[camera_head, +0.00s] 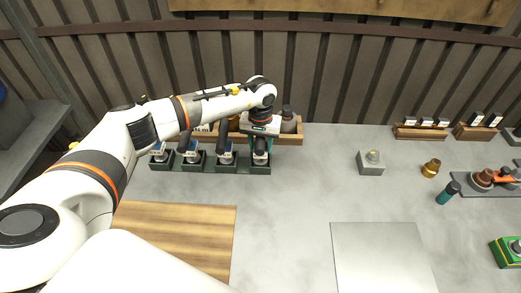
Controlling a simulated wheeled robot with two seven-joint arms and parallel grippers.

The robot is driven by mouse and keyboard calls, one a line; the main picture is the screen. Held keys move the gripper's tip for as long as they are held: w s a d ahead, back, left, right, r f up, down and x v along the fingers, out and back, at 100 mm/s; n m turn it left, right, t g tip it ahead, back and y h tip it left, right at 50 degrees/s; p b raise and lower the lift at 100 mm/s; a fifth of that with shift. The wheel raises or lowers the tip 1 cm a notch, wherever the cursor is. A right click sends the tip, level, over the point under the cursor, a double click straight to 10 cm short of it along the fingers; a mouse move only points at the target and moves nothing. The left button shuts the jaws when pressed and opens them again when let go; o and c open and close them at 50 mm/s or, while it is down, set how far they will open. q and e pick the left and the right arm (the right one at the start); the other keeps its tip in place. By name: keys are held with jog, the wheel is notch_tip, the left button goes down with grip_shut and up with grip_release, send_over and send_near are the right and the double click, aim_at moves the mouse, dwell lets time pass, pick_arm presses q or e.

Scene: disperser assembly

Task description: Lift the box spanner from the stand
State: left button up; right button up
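A dark green stand (208,168) at the back, left of the middle, holds a row of several upright dark tools with labels. I cannot tell by looks which of them is the box spanner; the rightmost tool (260,157) is the one under my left gripper. My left arm comes in from the left and reaches over the stand. My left gripper (261,143) points down at the rightmost tool, with teal finger parts beside its top. The wrist hides the fingertips, so their grip on the tool is unclear. My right gripper is out of view.
A wooden rack (292,136) stands close behind the stand. A grey block with a knob (371,163), a brass part (431,168) and a teal-and-black cylinder (448,192) stand to the right. A wooden board (190,235) and a pale plate (384,258) lie in front. The table's middle is clear.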

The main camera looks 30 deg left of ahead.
pick_arm(q)
jog(key=c, duration=0.8)
jog(key=shift+w, duration=0.1)
jog(key=shift+r, duration=0.15)
